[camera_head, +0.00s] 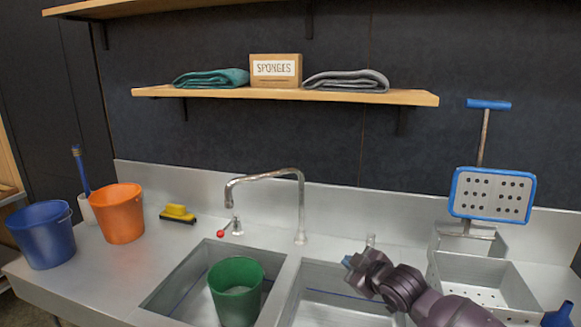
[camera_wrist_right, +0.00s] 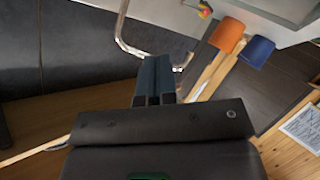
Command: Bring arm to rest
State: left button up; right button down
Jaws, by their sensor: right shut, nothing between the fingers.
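My right arm comes in from the lower right in the head view. Its gripper (camera_head: 349,262) is over the right sink basin, near the basin's back edge and to the right of the faucet (camera_head: 300,205). In the right wrist view the two dark fingers (camera_wrist_right: 156,80) lie side by side, shut with nothing between them. The faucet's curved spout also shows beyond the fingertips in that view (camera_wrist_right: 122,30). My left gripper is not in view.
A green bucket (camera_head: 236,293) stands in the left basin. Orange (camera_head: 118,214) and blue (camera_head: 43,236) buckets and a yellow brush (camera_head: 178,212) are on the left counter. A metal bin (camera_head: 480,278) and blue-edged perforated paddle (camera_head: 492,195) stand right. A wooden shelf (camera_head: 220,93) hangs above.

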jog(key=s+d+f+m+t+h, duration=0.1)
jog(key=s+d+f+m, duration=0.1)
jog(key=s+f, duration=0.2)
jog(key=s+d+f+m+h, duration=0.1)
jog(key=s+d+f+m, duration=0.2)
jog(key=s, duration=0.4)
jog(key=s+d+f+m+t+h, duration=0.1)
jog(key=s+d+f+m, duration=0.2)
jog(key=s+f, duration=0.2)
jog(key=shift+s+d+t+h+b, duration=0.15)
jog(key=shift+s+t+h+b, duration=0.2)
jog(key=shift+s, duration=0.45)
jog(key=s+d+f+m+g+h, duration=0.1)
jog(key=s+d+f+g, duration=0.1)
jog(key=s+f, duration=0.4)
jog(key=s+d+f+m+g+h, duration=0.1)
jog(key=s+d+f+m, duration=0.1)
jog(key=s+f, duration=0.4)
jog(key=s+d, duration=0.1)
jog(key=s, duration=0.4)
jog(key=shift+g+h, duration=0.35)
